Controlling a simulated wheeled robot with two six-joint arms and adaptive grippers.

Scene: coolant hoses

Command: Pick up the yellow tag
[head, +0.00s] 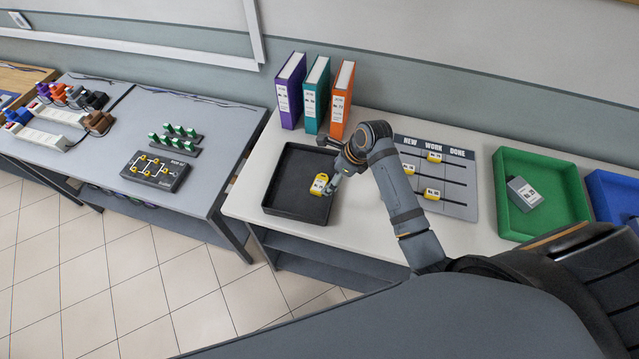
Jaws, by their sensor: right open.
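A yellow tag (319,183) with a pale label lies in the black tray (283,208), towards the tray's right side. My right gripper (331,184) reaches down over the tray's right part, with its fingertips right beside the tag. Its jaws are open. I cannot tell whether a finger touches the tag, and the gripper partly hides the tag's right side. More yellow tags sit on the grey board marked NEW, WORK and DONE (462,209), one of them near the top (434,157) and one lower down (432,194). My left gripper is out of view.
Purple (290,92), teal (316,95) and orange (342,98) binders stand behind the tray. A green tray (560,215) with a grey device (524,193) and a blue tray (612,192) are at the right. A grey table (215,140) with connectors stands at the left.

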